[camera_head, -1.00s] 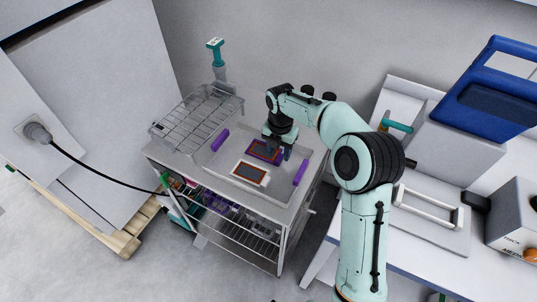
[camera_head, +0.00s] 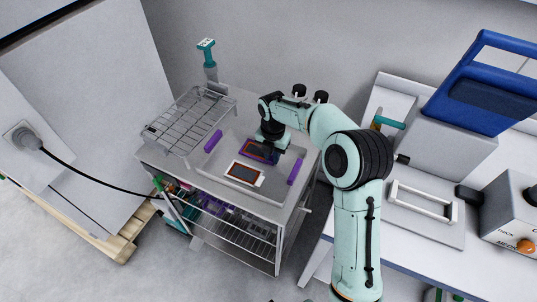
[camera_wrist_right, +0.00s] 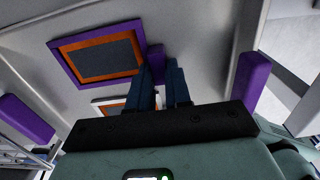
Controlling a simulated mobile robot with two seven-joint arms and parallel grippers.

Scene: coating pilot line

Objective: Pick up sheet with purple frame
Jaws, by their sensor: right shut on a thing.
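The sheet with purple frame (camera_head: 256,152) has an orange border and a dark middle. It is at the tray, behind a white-framed sheet (camera_head: 243,174). My right gripper (camera_head: 276,148) is at its right side, pointing down. In the right wrist view the purple-framed sheet (camera_wrist_right: 97,57) shows nearly whole, and the fingertips (camera_wrist_right: 161,68) are closed on the purple tab at its edge. I cannot tell whether the sheet touches the tray or is slightly above it. The white-framed sheet is partly hidden by the fingers there. My left gripper is not in view.
The tray (camera_head: 219,181) has purple handles (camera_head: 213,141) and rests on a metal cart with loaded lower shelves. A wire rack (camera_head: 188,118) stands at its left. A teal-topped device (camera_head: 207,60) is behind. A white bench (camera_head: 420,250) with a blue-handled machine (camera_head: 470,105) stands right.

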